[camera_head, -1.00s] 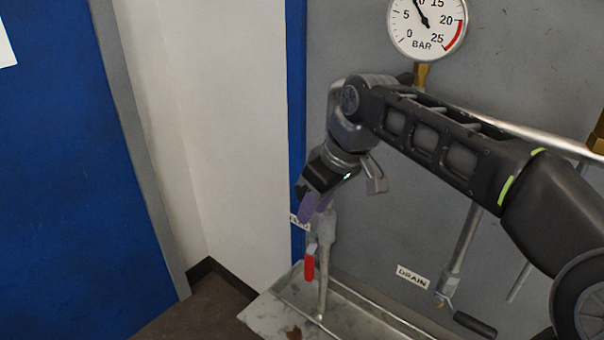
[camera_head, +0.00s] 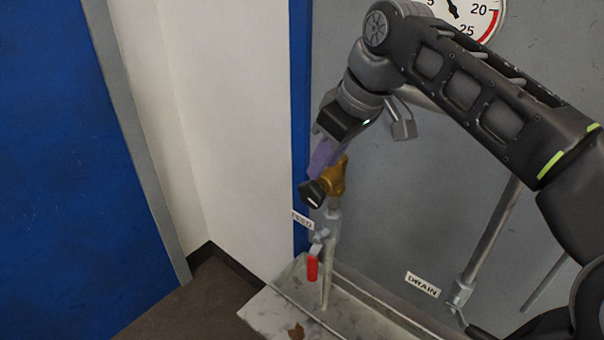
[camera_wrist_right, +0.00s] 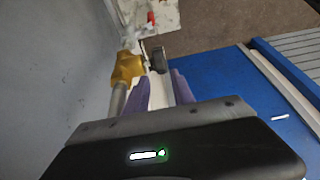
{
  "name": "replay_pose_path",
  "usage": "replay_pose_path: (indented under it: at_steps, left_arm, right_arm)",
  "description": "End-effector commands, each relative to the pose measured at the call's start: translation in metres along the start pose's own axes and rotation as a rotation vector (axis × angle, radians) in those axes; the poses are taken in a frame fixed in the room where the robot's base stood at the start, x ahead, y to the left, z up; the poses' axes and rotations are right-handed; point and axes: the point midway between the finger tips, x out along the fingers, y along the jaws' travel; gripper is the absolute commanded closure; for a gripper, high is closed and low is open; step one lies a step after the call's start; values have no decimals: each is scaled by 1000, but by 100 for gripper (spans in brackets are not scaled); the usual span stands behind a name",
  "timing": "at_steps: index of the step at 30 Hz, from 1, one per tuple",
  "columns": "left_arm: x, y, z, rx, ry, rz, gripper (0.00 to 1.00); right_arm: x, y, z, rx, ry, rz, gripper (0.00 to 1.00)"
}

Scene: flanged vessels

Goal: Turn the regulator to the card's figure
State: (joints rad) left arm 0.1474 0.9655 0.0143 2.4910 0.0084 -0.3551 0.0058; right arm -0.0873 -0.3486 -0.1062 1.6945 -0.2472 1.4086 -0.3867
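The regulator (camera_head: 336,174) has a brass body on a vertical grey pipe, with a black knob (camera_head: 314,192) bearing a white mark. My right gripper (camera_head: 322,160), with purple fingers, is just above the knob. In the right wrist view the fingers (camera_wrist_right: 161,78) are apart and empty, and the knob (camera_wrist_right: 158,60) lies just beyond the tips, not clasped. The brass body (camera_wrist_right: 127,67) is beside it. The pressure gauge (camera_head: 462,12) is cut off by the top edge, so its full scale is hidden. No card with a figure is in view. My left gripper is out of view.
A red-handled valve (camera_head: 312,268) hangs on the pipe below, near a partly hidden label. A DRAIN label (camera_head: 422,285) and a slanting pipe (camera_head: 488,235) are at the right. A grey ledge (camera_head: 270,312) lies below. A blue panel (camera_head: 60,170) stands at left.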

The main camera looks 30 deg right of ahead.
Motion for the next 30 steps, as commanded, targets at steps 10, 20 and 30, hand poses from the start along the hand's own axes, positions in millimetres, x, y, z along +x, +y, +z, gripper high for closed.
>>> replay_pose_path:
  at_steps: [10,20,30]
  left_arm:
    - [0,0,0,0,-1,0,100]
    - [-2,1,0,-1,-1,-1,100]
    - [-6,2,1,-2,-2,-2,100]
  right_arm:
    - [0,0,0,0,0,0,70]
    - [31,-1,1,0,-4,-2,70]
    - [75,0,0,0,-2,-1,70]
